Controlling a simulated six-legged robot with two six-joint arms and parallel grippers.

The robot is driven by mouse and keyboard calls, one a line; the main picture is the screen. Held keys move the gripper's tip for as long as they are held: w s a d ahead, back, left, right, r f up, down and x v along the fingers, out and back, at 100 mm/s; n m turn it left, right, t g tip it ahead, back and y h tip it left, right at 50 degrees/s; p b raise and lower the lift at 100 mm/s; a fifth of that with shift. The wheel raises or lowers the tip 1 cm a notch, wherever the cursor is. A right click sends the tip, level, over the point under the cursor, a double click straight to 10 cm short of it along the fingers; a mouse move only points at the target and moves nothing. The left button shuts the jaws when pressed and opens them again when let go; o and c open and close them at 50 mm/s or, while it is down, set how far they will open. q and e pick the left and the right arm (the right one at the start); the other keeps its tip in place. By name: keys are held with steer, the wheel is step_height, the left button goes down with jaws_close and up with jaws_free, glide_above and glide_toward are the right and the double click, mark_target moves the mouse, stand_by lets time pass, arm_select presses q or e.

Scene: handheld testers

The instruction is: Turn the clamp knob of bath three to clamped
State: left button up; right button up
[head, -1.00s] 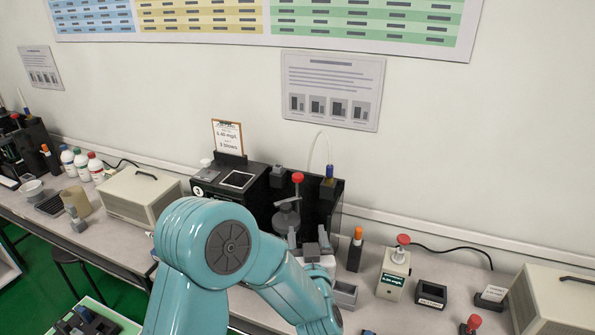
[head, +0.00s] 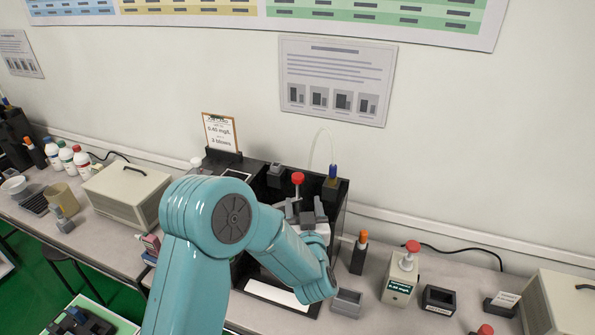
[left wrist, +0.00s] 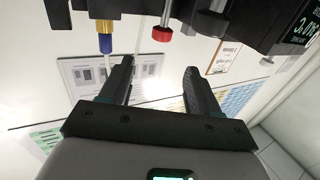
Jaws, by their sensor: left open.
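Bath three is the black box (head: 335,215) at the middle of the bench; my left arm hides much of its front. A red knob (head: 298,178) stands on a rod in it and also shows in the left wrist view (left wrist: 162,34). A grey round part is mostly hidden behind my gripper; I cannot tell whether it is the clamp knob or how it is turned. My left gripper (head: 305,211) is inside the box's outline, just below the red knob. In the left wrist view its fingers (left wrist: 158,82) are apart with nothing between them. My right gripper is out of view.
A blue-topped probe with a tube (head: 332,174) rises at the box's back right. A beige case (head: 125,195) stands to the left.

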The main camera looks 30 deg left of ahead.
mark_target(299, 181)
arm_select(q)
steer(key=p+x, duration=0.1)
steer(key=x, duration=0.3)
steer(key=p+x, duration=0.1)
steer(key=x, duration=0.3)
steer(key=p+x, duration=0.1)
steer(key=x, duration=0.4)
steer(key=shift+a+f, duration=0.15)
steer(key=shift+f, duration=0.25)
steer(key=shift+s+d+r, duration=0.25)
steer(key=shift+w+a+f, duration=0.15)
steer(key=c, duration=0.8)
jaws_close()
